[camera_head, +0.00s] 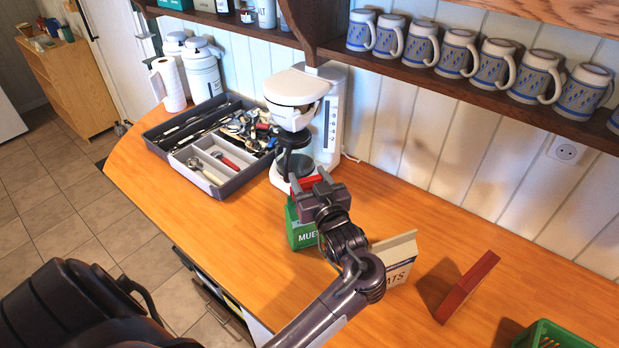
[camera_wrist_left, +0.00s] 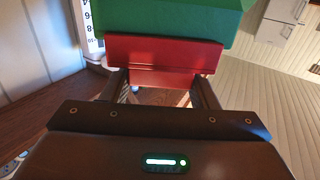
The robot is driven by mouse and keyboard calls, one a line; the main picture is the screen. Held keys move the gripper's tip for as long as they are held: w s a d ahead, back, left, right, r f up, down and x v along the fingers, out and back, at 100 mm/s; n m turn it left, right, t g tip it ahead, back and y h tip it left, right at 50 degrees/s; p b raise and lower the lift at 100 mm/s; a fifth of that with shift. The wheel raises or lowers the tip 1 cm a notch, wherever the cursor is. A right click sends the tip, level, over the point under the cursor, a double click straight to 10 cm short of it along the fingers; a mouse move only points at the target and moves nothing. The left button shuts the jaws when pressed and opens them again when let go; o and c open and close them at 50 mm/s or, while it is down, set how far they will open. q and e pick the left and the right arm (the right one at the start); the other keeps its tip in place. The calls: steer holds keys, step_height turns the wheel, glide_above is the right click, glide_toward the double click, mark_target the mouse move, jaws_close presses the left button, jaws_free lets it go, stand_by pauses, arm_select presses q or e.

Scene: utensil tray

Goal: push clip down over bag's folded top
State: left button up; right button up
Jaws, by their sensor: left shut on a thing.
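The green muesli bag (camera_head: 300,232) stands on the wooden counter, partly covered by my left gripper and arm. My left gripper (camera_head: 312,190) is at the bag's top and is shut on the red clip (camera_head: 299,186). In the left wrist view the clip (camera_wrist_left: 165,52) spans across in front of the fingers, and its far edge meets the green bag (camera_wrist_left: 170,18). I cannot tell how far the clip sits over the folded top. My right gripper is not in view.
An oats bag (camera_head: 397,262) stands right of my left arm. The coffee maker (camera_head: 333,110) and utensil tray (camera_head: 165,148) stand behind. Mugs line the shelf (camera_head: 480,88) above.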

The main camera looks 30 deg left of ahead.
arm_select(q)
steer(key=shift+f+b, duration=0.45)
steer(key=shift+f, duration=0.25)
steer(key=o, duration=1)
steer(key=shift+o, duration=0.2)
